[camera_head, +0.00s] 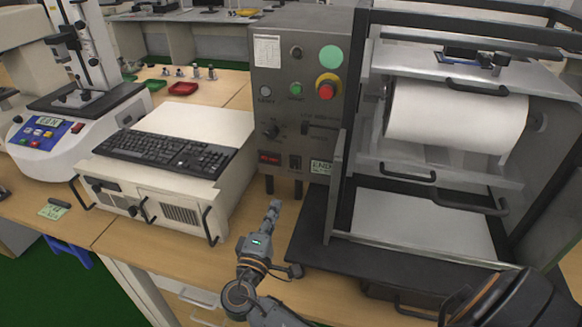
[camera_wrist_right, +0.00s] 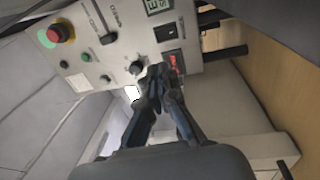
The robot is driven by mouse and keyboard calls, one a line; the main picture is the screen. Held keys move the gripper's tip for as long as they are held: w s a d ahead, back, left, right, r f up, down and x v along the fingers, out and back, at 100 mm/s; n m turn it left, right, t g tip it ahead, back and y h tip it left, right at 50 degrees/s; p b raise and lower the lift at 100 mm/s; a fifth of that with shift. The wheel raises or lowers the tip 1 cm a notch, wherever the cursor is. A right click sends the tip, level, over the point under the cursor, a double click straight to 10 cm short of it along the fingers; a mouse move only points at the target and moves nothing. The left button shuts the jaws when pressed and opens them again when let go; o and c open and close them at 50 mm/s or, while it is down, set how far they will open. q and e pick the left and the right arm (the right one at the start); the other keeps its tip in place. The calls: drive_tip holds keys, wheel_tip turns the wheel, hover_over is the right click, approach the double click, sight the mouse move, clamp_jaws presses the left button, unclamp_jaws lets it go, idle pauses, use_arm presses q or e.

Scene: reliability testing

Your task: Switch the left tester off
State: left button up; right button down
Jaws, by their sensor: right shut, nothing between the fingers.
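A grey tester with a control panel (camera_head: 300,75) stands in the middle of the head view, with a roll chamber to its right. A smaller white tester with a blue panel (camera_head: 45,132) is at the far left. My right gripper (camera_head: 275,204) is shut and empty, below and in front of the grey panel.
A beige computer case (camera_head: 160,205) with a black keyboard (camera_head: 165,152) on top stands left of my right gripper. A white roll (camera_head: 455,115) sits in the chamber at right. Red and green trays lie farther back. Bare tabletop shows around my gripper.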

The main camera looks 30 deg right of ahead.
drive_tip(key=p, duration=0.4)
approach(294, 162)
drive_tip(key=x, duration=0.5)
drive_tip(key=shift+w+d+r, duration=0.2)
drive_tip(key=shift+w, duration=0.15)
use_arm(q)
drive_tip(key=shift+d+r, duration=0.15)
drive_tip(key=shift+r, duration=1.9)
use_arm(e)
drive_tip(key=shift+w+d, duration=0.4)
drive_tip(key=shift+d, duration=0.1)
use_arm(q)
drive_tip(key=shift+r, duration=0.1)
use_arm(e)
drive_tip(key=shift+w+d+r+g+p, duration=0.15)
drive_tip(key=shift+r+g+p, duration=0.15)
drive_tip(key=shift+p, duration=0.25)
drive_tip(key=shift+f, duration=0.15)
use_arm(q)
drive_tip(key=shift+s+r, duration=0.1)
drive_tip(key=shift+r, duration=0.25)
